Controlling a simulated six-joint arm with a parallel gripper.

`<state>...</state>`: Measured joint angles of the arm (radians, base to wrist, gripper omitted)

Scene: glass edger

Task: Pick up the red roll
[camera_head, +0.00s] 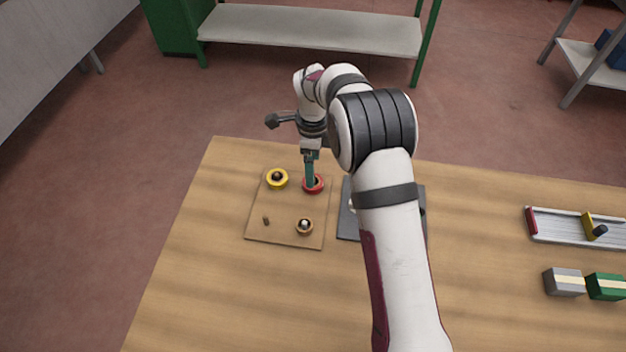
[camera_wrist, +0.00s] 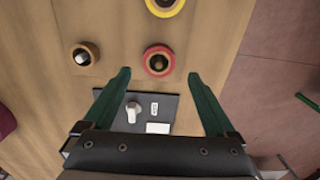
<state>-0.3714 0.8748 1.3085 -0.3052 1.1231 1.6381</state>
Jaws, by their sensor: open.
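The red roll (camera_head: 320,188), a ring with a dark centre, sits on a thin brown board (camera_head: 285,232) near its far right corner. In the wrist view the red roll (camera_wrist: 147,67) lies just ahead of the fingertips, about midway between them sideways. My gripper (camera_head: 310,186) points down at the roll and covers part of it in the head view. In the wrist view my gripper (camera_wrist: 158,77) has its two green fingers wide apart, with nothing held. I cannot tell the exact height of the tips above the roll.
A yellow roll (camera_head: 284,182) and an orange-brown roll (camera_head: 304,233) share the board with a small peg (camera_head: 266,221). A dark plate (camera_wrist: 172,103) with white items lies beside it. A metal rail (camera_head: 565,228) and grey and green blocks (camera_head: 564,287) are at right.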

